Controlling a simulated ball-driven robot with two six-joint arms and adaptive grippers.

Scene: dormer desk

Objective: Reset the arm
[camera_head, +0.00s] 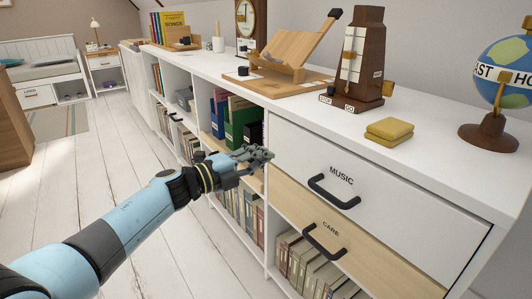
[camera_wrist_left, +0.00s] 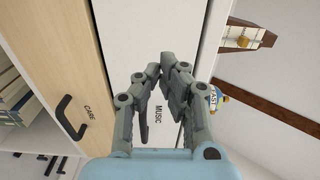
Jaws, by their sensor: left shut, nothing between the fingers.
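My left gripper (camera_head: 262,155) reaches in from the left in the head view, in front of the open shelf and just left of the MUSIC drawer (camera_head: 400,190). Its grey fingers are shut and hold nothing. In the left wrist view the fingers (camera_wrist_left: 167,68) show in front of the white MUSIC drawer face (camera_wrist_left: 150,30), partly covering its black handle (camera_wrist_left: 143,125). The gripper looks apart from the black MUSIC handle (camera_head: 333,192). The wooden CARE drawer (camera_head: 290,215) with its black handle (camera_head: 323,242) lies below. My right gripper is not in view.
The white cabinet top (camera_head: 440,140) holds a wooden stand (camera_head: 290,70), a metronome (camera_head: 360,60), folded yellow cloths (camera_head: 389,131) and a globe (camera_head: 505,75). Books fill the shelves below. The white plank floor (camera_head: 90,190) on the left is open.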

